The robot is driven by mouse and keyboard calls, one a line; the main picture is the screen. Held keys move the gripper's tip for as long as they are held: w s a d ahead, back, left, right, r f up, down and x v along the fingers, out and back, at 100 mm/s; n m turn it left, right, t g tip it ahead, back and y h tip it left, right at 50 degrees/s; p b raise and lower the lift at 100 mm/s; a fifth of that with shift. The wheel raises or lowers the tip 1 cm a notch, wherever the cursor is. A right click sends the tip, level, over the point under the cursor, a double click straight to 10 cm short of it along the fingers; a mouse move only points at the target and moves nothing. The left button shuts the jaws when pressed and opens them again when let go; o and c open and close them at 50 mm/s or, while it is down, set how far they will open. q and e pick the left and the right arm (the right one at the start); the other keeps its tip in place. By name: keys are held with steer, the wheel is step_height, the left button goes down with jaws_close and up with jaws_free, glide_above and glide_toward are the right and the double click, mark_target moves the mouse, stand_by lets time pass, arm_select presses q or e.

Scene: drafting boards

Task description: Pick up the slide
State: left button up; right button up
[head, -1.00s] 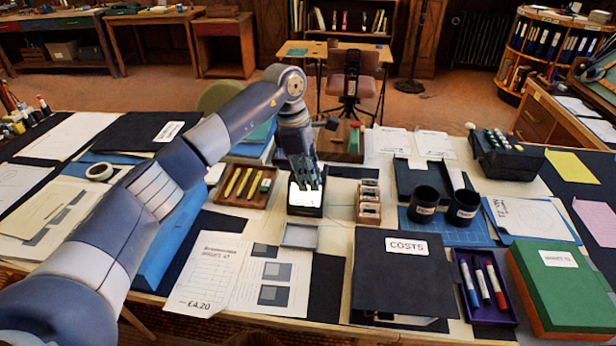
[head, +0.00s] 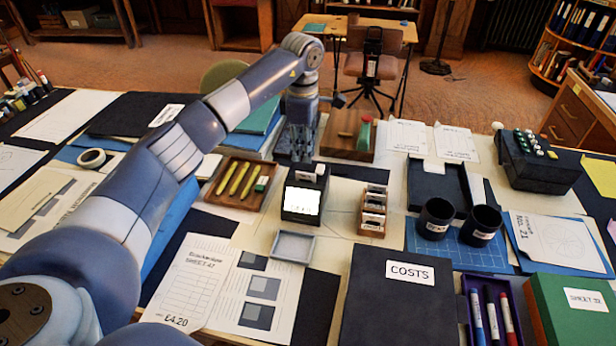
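A small black viewer (head: 287,204) with a bright lit screen stands on the table near the middle. A small pale piece, apparently the slide (head: 307,176), shows at the viewer's top; its lower part is hidden. My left gripper (head: 302,158) points down just above and behind the viewer's top, close to the pale piece. I cannot tell whether its fingers touch the piece or how far apart they are. My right gripper is not in view.
A wooden rack (head: 373,209) of small labelled pieces stands right of the viewer. A pencil tray (head: 225,198) is on its left and an empty grey tray (head: 293,246) in front. Black cups (head: 435,220) stand further right. A wooden box (head: 347,152) lies behind.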

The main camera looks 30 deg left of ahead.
mark_target(306, 181)
arm_select(q)
steer(key=shift+s+f, duration=0.2)
steer(key=shift+f, duration=0.55)
steer(key=f, duration=0.1)
steer(key=f+p, duration=0.1)
steer(key=f, duration=0.2)
steer(key=shift+w+f, duration=0.25)
steer(key=shift+w, duration=0.05)
steer(key=shift+f+p, duration=0.3)
steer(key=shift+f, duration=0.25)
steer(key=shift+c, duration=1.3)
jaws_close()
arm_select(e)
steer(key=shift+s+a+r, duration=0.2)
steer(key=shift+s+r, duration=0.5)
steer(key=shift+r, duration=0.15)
arm_select(q)
steer(key=shift+r, duration=0.15)
